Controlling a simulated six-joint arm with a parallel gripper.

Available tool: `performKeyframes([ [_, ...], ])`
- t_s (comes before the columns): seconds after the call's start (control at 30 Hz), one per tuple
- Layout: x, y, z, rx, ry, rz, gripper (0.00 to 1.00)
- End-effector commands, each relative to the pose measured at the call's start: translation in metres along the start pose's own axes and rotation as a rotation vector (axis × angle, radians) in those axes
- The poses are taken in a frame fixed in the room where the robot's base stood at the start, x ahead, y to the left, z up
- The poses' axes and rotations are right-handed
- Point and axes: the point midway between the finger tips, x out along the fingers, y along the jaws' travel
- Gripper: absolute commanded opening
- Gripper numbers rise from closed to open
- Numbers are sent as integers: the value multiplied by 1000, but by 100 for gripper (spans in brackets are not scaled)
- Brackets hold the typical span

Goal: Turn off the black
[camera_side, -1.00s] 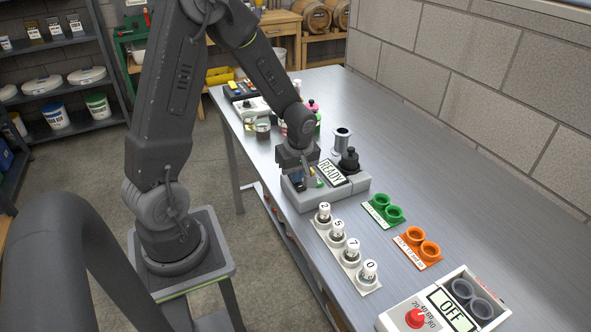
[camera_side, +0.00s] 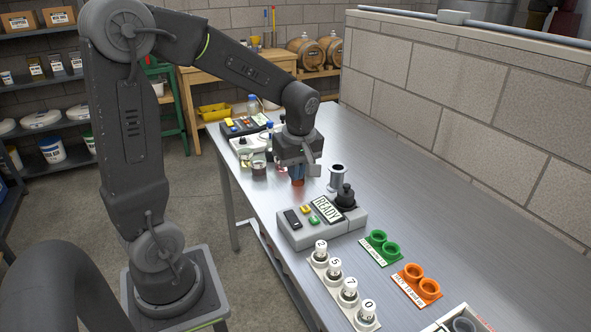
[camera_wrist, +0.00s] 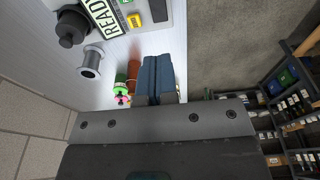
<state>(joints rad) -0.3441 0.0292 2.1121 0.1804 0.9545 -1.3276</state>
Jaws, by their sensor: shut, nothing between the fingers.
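The black switch (camera_side: 292,218) is at the left end of a grey device (camera_side: 322,231) on the metal bench in the side view. Which way it is set is too small to tell. Beside it on the device are a yellow button (camera_side: 305,209), a green button (camera_side: 313,219), a display reading READY (camera_side: 327,208) and a black knob (camera_side: 345,195). My gripper (camera_side: 297,181) is shut and empty, behind and above the device, apart from it. In the wrist view its blue fingers (camera_wrist: 157,72) are together, and the READY display (camera_wrist: 101,14) and yellow button (camera_wrist: 132,16) show at the top.
A metal spool (camera_side: 338,178) stands behind the knob. Green cups (camera_side: 377,237), orange cups (camera_side: 416,279) and a strip of numbered knobs (camera_side: 342,280) lie nearer. Bottles and jars crowd the far left.

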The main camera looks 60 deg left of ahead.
Motion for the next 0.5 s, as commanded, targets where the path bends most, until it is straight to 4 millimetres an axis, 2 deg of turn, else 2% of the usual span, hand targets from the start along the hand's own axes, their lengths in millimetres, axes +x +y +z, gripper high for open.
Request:
performKeyframes([
  [0.27, 0, 0, 0, 0, 0, 1, 0],
  [0.4, -2, 3, -13, -3, -2, 0, 0],
  [0.5, -2, 3, -13, 1, -2, 0, 0],
])
